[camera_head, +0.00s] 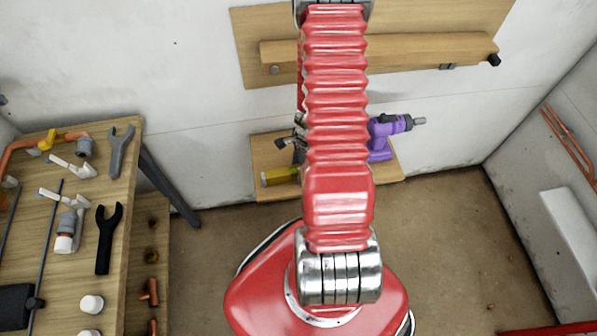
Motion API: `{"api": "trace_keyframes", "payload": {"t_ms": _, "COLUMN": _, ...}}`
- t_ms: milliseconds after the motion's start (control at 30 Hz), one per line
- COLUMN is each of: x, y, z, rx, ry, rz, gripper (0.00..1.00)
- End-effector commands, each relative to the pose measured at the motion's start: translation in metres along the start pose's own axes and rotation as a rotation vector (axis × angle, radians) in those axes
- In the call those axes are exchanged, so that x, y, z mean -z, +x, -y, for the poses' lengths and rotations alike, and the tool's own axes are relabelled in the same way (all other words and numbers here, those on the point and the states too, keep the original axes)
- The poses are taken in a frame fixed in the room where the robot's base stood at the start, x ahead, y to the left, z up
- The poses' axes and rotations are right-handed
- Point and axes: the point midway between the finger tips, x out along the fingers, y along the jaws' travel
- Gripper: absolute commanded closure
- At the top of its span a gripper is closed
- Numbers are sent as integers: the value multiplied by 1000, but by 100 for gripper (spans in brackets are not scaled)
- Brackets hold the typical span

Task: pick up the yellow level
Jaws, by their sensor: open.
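The yellow level (281,176) lies on a small wooden shelf (264,148) against the back wall. Its left end shows; its right part is hidden behind my red arm. My gripper (290,145) shows only in part at the left edge of the arm, just above the level in the picture. It is open and appears apart from the level. Its exact height over the shelf cannot be told.
A wooden board with a ledge (400,49) is on the wall above. A workbench (125,165) with wrenches and pipe fittings stands at left. The floor (440,240) at right is mostly clear.

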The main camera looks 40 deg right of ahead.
Motion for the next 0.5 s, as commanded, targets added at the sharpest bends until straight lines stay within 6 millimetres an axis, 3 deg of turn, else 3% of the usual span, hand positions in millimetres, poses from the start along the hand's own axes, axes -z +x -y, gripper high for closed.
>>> {"api": "trace_keyframes", "payload": {"t_ms": 200, "x": 0, "y": 0, "z": 0, "rx": 0, "ry": 0, "rz": 0, "gripper": 56}}
{"api": "trace_keyframes", "payload": {"t_ms": 500, "x": 0, "y": 0, "z": 0, "rx": 0, "ry": 0, "rz": 0, "gripper": 77}}
